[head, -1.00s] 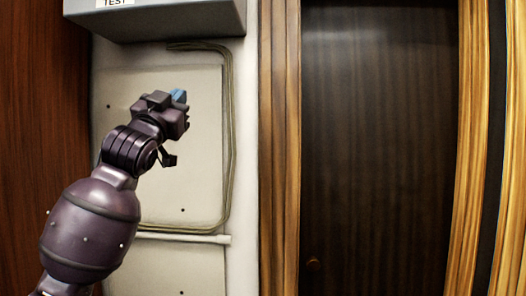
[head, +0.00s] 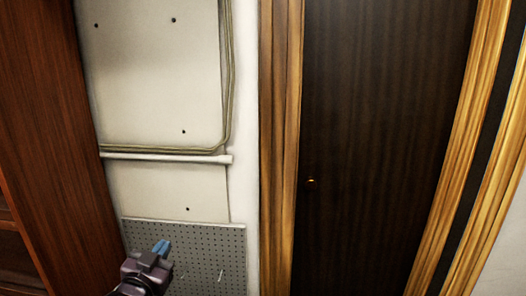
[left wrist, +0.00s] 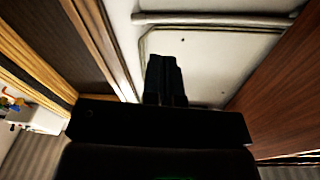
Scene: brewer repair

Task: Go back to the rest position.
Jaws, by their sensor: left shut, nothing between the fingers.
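My left gripper (head: 161,248) shows at the bottom left of the head view, in front of the grey pegboard. Its blue fingertips are together and hold nothing. In the left wrist view the dark fingers (left wrist: 165,78) are closed, with the pale wall panel beyond them. Most of my left arm is below the head view's edge. My right gripper is in neither view.
A dark door (head: 385,140) with a wooden frame (head: 280,140) stands at the right. A reddish wooden cabinet side (head: 40,130) is at the left. A white rail (head: 165,157) crosses the pale panel (head: 150,80) above the pegboard (head: 205,262).

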